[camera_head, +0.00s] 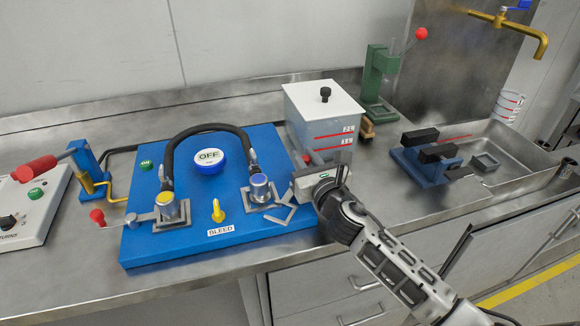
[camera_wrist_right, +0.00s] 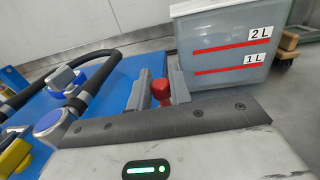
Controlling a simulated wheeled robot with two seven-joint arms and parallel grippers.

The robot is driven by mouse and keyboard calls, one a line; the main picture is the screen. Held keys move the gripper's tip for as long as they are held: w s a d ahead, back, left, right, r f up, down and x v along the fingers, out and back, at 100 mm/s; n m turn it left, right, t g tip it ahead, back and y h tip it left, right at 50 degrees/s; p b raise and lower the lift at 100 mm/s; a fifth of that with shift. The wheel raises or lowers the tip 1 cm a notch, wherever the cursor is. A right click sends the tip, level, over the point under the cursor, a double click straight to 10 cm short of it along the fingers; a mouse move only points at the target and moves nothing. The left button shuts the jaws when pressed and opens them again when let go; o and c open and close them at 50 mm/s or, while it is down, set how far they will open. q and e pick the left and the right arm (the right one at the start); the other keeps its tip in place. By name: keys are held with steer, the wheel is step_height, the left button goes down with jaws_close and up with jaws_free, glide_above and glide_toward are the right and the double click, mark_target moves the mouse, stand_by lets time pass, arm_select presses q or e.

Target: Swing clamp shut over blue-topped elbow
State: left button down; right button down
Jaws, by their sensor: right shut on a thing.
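The blue-topped elbow (camera_head: 259,190) stands on the right part of the blue board (camera_head: 190,243), at one end of a black hose. Its blue top also shows at the left of the right wrist view (camera_wrist_right: 48,121). Grey clamp parts (camera_head: 281,214) lie beside and right of its base; how far the clamp is swung is hard to tell. My right gripper (camera_head: 307,160) is right of the elbow, at the board's right edge. In the right wrist view its fingers are shut around a red knob (camera_wrist_right: 162,90), apparently the clamp handle's end. My left gripper is not in view.
A second elbow (camera_head: 168,207) with a red-knobbed clamp stands at the board's left. Between them are an OFF button (camera_head: 209,156) and yellow bleed lever (camera_head: 218,211). A tank (camera_head: 322,108) stands close behind my right gripper. A blue fixture (camera_head: 432,168) stands farther right.

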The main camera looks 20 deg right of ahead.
steer(key=h, duration=0.1)
steer(key=m+h, duration=0.2)
steer(key=shift+s+d, duration=0.25)
steer(key=shift+s, duration=0.15)
steer(key=m+h, duration=0.1)
steer(key=s+m+g+h, duration=0.1)
steer(key=h, duration=0.1)
steer(key=m+g+h, duration=0.1)
steer(key=h, duration=0.1)
steer(key=shift+s+d+m, duration=0.25)
steer(key=shift+d+m, duration=0.05)
steer(key=shift+d, duration=0.05)
steer(key=m+g+h, duration=0.1)
steer(key=s+m+g+h, duration=0.1)
steer(key=h, duration=0.1)
steer(key=shift+d+r, duration=0.1)
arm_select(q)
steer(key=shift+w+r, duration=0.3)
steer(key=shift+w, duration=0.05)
arm_select(e)
steer(key=shift+s+m+g+h, duration=0.25)
steer(key=shift+m+g+h, duration=0.3)
steer(key=shift+h, duration=0.1)
steer(key=shift+s+m+g+h, duration=0.2)
steer(key=shift+m+g+h, duration=0.35)
steer(key=shift+h, duration=0.1)
steer(key=shift+d, duration=0.1)
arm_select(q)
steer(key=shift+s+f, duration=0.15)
